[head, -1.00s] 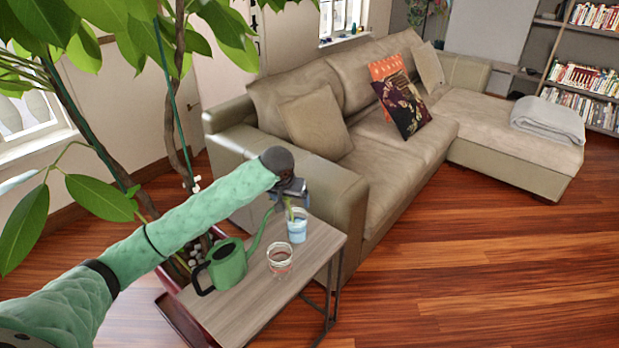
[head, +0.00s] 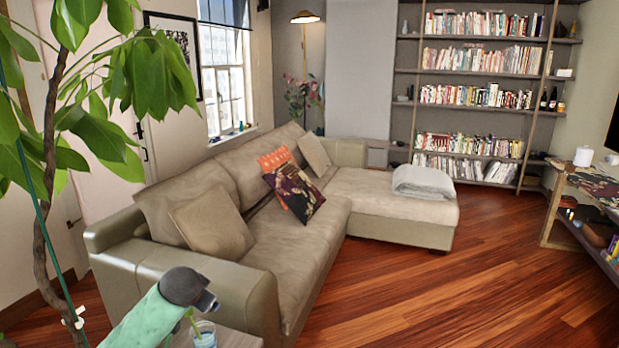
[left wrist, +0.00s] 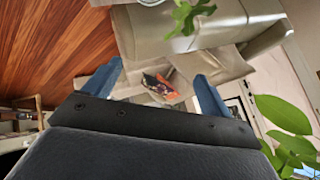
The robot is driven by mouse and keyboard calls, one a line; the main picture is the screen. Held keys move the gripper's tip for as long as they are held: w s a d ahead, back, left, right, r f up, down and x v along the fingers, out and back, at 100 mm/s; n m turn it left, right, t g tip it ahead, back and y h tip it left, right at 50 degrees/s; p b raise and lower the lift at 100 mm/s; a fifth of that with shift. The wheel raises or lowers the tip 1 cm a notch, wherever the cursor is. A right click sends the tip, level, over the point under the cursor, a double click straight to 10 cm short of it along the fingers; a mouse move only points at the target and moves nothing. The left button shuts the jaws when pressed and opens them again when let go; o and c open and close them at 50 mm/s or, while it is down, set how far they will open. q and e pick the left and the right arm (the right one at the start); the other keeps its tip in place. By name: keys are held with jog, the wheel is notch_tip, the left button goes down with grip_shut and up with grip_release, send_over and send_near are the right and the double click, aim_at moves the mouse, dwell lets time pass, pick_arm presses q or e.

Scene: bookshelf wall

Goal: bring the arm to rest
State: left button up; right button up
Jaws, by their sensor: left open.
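My left gripper (head: 211,303) is at the bottom left of the head view, at the end of my green-sleeved arm. In the left wrist view its two blue fingers (left wrist: 155,88) stand wide apart with nothing between them. A glass of bluish water (head: 204,334) with a green cutting (head: 192,322) in it is just below the gripper on the side table (head: 235,340). The cutting's leaves (left wrist: 188,15) show beyond the fingers in the left wrist view. Whether the gripper touches the cutting, I cannot tell. My right gripper is not in view.
A beige sofa (head: 290,245) stands close behind the gripper. A tall leafy plant (head: 50,150) rises at the left. Wooden floor (head: 400,300) is clear at the right. Bookshelves (head: 475,95) line the back wall.

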pick_arm(q)
jog(key=s+d+f+n+g+h, duration=0.1)
jog(key=s+d+f, duration=0.3)
jog(key=s+f, duration=0.7)
jog(key=s+d+f+n+g+h, duration=0.1)
jog(key=s+d+f+g, duration=0.2)
jog(key=s+f, duration=0.8)
jog(key=s+d+f+n+g, duration=0.1)
jog(key=s+d+f+g, duration=0.2)
jog(key=s, duration=1.9)
jog(key=d+f, duration=0.3)
jog(key=f, duration=0.5)
jog(key=shift+s+n+h, duration=0.2)
jog(key=shift+n+h, duration=0.1)
jog(key=shift+h, duration=0.1)
jog(key=shift+d, duration=0.1)
